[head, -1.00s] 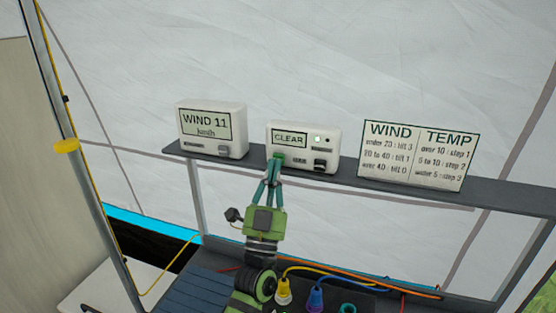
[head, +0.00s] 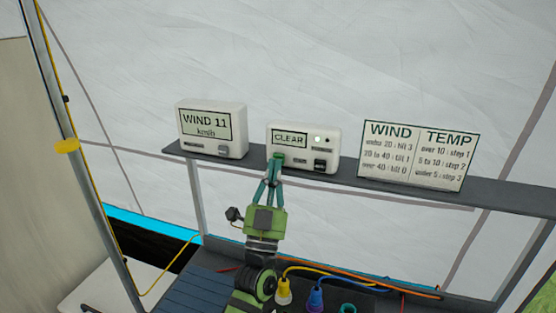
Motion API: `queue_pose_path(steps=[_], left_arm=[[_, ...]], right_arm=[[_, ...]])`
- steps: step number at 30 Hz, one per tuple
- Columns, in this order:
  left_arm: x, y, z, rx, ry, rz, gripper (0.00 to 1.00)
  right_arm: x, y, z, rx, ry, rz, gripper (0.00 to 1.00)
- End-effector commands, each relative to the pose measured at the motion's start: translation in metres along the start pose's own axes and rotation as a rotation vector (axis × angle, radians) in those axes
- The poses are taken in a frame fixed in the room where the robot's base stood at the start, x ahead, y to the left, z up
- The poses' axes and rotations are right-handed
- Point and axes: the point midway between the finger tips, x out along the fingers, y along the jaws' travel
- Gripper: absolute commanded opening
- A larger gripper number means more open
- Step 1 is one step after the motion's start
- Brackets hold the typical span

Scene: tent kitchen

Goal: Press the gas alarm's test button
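The gas alarm looks to be the white box (head: 304,147) on the shelf, whose small screen (head: 290,138) reads CLEAR. A pale light and a dark spot show beside the screen, and a black switch-like block (head: 320,165) sits at its lower right. A green button (head: 279,157) is at its lower left front. My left gripper (head: 276,164) points up at this green button. Its fingertips come together right at the button, partly covering it; I cannot tell whether they press it. Nothing is held between the fingers. My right gripper is not in view.
A white box (head: 212,130) reading WIND 11 km/h stands left on the grey shelf (head: 400,187). A WIND and TEMP sign (head: 417,155) stands to the right. A pole (head: 88,190) rises at left.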

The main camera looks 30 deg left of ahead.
Motion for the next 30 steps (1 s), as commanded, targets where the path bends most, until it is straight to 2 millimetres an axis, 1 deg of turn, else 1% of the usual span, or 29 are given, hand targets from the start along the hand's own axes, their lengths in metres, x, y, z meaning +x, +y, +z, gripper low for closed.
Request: queue_pose_path(steps=[5,30], left_arm=[[0.0041,0.003,0.0033,0.001,-0.001,0.0,0.0],[0.0082,0.0058,0.0061,0.0,0.0,-0.001,0.0]], right_arm=[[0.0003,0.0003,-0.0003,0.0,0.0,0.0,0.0],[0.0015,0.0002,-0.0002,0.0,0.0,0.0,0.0]])
